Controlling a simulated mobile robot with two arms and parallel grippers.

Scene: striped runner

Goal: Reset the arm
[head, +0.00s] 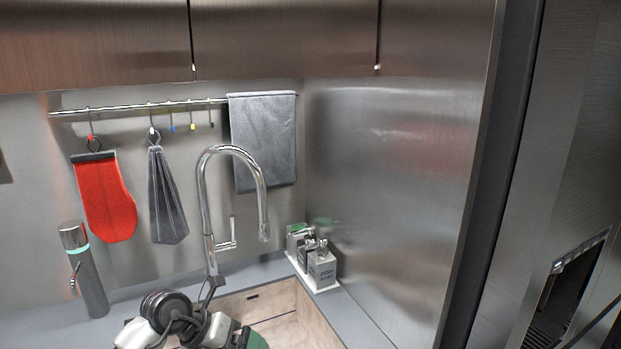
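Part of one of my arms, with white links, a black ringed joint and a green section, shows at the bottom edge left of centre, in front of the sink. I cannot tell which arm it is. No gripper fingers can be made out in the head view. The other arm does not show. Nothing is seen held.
A tall chrome faucet (204,215) stands behind the sink (285,306). Soap bottles (322,270) stand in the counter corner; a grey dispenser (92,280) is at left. A red mitt (106,205) and grey towel (264,145) hang from a rail. A steel panel closes the right side.

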